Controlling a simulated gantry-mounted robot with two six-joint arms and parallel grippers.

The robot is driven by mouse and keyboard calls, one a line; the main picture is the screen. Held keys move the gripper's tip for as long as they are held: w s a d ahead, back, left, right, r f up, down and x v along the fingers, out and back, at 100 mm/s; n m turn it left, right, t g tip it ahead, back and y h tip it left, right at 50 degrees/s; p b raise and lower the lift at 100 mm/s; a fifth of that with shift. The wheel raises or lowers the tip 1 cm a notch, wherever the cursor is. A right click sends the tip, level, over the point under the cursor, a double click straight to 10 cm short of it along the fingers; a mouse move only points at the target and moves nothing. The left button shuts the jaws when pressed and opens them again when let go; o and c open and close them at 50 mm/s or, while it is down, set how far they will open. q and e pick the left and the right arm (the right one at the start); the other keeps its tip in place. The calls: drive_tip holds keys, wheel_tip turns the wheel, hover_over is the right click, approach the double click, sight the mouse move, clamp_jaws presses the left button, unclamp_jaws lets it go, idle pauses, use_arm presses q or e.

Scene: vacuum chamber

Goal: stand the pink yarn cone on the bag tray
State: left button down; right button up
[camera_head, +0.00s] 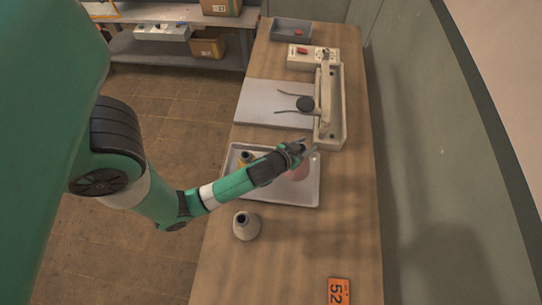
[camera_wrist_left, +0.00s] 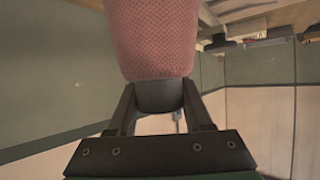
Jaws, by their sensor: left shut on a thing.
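The pink yarn cone (camera_head: 299,171) hangs below my left gripper (camera_head: 302,151), over the far right part of a pale rimmed tray (camera_head: 285,198). In the left wrist view the pink cone (camera_wrist_left: 153,35) has its dark narrow end between the fingers of my left gripper (camera_wrist_left: 158,97), which is shut on it. I cannot tell whether its base touches the tray. A flat light grey plate (camera_head: 262,100) lies beyond, beside the sealing machine. The frames do not label which of the two is the bag tray. My right gripper is out of view.
A beige cone (camera_head: 246,230) stands on the table nearer. The sealing machine (camera_head: 331,115), a grey bin (camera_head: 291,30) and an orange 52 sign (camera_head: 339,291) are also there. The near table is mostly clear.

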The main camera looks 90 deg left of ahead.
use_arm(q)
wheel_tip(320, 180, down, 10)
drive_tip(key=b, duration=0.3)
drive_tip(key=shift+f, duration=0.1)
idle(0.3)
drive_tip(key=shift+f+b, duration=0.1)
drive_tip(key=shift+b, duration=0.2)
drive_tip(key=shift+c, duration=1.6)
unclamp_jaws()
